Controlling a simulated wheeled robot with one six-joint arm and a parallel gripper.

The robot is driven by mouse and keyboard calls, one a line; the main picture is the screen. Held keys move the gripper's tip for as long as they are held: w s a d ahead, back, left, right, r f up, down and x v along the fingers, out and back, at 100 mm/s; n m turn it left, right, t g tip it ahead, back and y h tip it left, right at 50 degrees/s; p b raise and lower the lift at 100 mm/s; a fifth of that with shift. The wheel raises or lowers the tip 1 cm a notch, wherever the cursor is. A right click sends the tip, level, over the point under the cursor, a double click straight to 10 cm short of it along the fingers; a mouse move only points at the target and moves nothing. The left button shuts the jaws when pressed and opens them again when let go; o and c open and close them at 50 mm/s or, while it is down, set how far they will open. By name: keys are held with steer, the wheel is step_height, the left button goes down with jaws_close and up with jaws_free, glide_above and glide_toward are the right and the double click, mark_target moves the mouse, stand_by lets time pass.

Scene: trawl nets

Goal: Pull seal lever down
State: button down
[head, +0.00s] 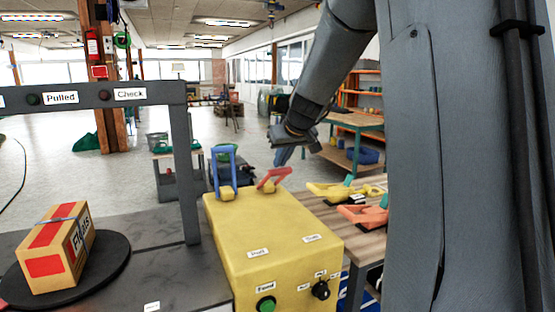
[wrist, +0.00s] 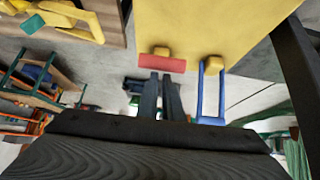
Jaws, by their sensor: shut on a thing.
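A yellow box (head: 270,232) carries two levers on its top far edge. The blue lever (head: 224,168) stands upright at the left. The red lever (head: 273,179) stands to its right, tilted to the right. My gripper (head: 281,158) reaches down from above to the red lever. In the wrist view my fingers (wrist: 161,80) are close together and meet the red lever's bar (wrist: 148,63), shut on it; the fingertips' exact contact is partly hidden. The blue lever (wrist: 211,95) is beside them, apart. White labels on the box are too small to read surely.
A green button (head: 266,306) and a black knob (head: 320,290) are on the box front. A wooden table (head: 322,215) with yellow and orange clamps stands at right.

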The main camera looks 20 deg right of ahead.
steer(key=r+p, duration=0.2)
steer(key=r, duration=0.1)
steer(key=shift+w+a+r, duration=0.15)
steer(key=shift+w, duration=0.2)
steer(key=s+b, duration=0.2)
steer(key=s, duration=0.7)
steer(key=shift+s+b, duration=0.15)
steer(key=shift+b, duration=0.15)
steer(key=shift+a, duration=0.1)
stand_by(0.6)
steer(key=s+a+f+g+p, duration=0.1)
steer(key=s+a+f, duration=0.3)
steer(key=s, duration=0.1)
steer(key=s+a+f+g+y+p, duration=0.1)
steer(key=s+a+f+g+p, duration=0.1)
steer(key=s+a+f, duration=0.3)
steer(key=shift+a+f, duration=0.25)
steer(key=shift+a, duration=0.05)
steer(key=s+a+f+g+p, duration=0.1)
steer(key=s+a+f+g, duration=0.1)
steer(key=s, duration=0.6)
steer(key=s+a+f+g+p, duration=0.1)
steer(key=s+a+f+g, duration=0.2)
steer(key=s, duration=0.6)
step_height(320, 180, down, 3)
steer(key=shift+a+r+h+p, duration=0.15)
steer(key=shift+a+h+p, duration=0.2)
steer(key=shift+a+h, duration=0.05)
